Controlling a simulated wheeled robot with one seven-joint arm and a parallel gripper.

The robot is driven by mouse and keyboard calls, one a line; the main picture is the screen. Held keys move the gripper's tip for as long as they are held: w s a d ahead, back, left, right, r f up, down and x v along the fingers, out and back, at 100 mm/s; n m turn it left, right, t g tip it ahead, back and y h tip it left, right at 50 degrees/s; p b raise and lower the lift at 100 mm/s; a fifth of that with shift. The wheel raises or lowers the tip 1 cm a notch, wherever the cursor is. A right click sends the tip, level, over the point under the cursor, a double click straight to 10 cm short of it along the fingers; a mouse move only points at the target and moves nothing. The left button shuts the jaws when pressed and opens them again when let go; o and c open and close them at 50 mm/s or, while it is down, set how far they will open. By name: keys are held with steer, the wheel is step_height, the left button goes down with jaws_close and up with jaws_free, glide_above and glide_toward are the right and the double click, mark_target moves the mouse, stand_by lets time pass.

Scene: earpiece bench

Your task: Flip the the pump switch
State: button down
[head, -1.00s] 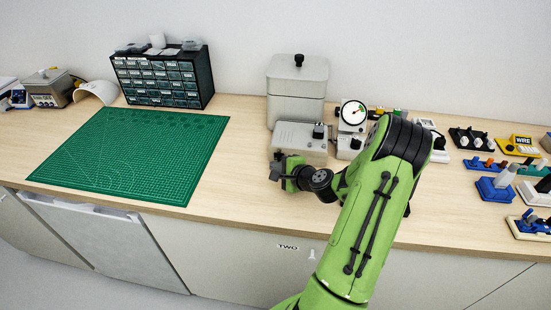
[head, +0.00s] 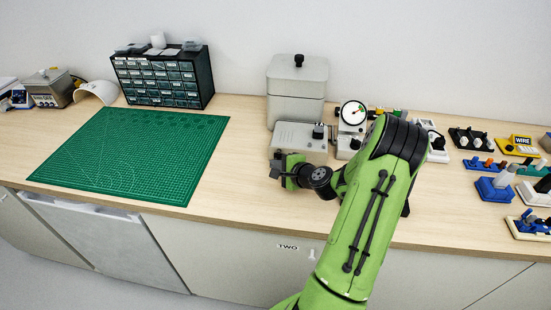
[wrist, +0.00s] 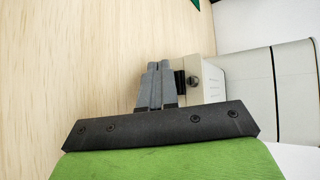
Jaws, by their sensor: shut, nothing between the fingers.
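The pump is a light grey box (head: 291,133) in the head view, in front of a tall grey canister. Its side also shows in the wrist view (wrist: 208,72). A black switch plate with a round dark stub (wrist: 194,83) is on the pump's face in the wrist view, right of the fingertips. My gripper (head: 277,166) is at the pump's front left, low over the bench. In the wrist view my gripper (wrist: 159,66) is shut and empty, its grey fingers together beside the switch. I cannot tell whether they touch it. In the head view my gripper hides the switch.
The grey canister (head: 297,86) stands behind the pump, and a dial gauge (head: 353,113) is to its right. A green cutting mat (head: 130,150) lies left on the wooden bench. Several small fixtures crowd the right side. The bench front near my gripper is clear.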

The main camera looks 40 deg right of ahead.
mark_target(277, 189)
steer(key=shift+w+d, duration=0.2)
steer(key=shift+w, duration=0.05)
steer(key=shift+s, duration=0.1)
stand_by(0.5)
steer(key=shift+s+a, duration=0.45)
steer(key=shift+a, duration=0.05)
steer(key=shift+s+a+f+b, duration=0.1)
steer(key=shift+s+a+b, duration=1.4)
steer(key=shift+s+a, duration=0.25)
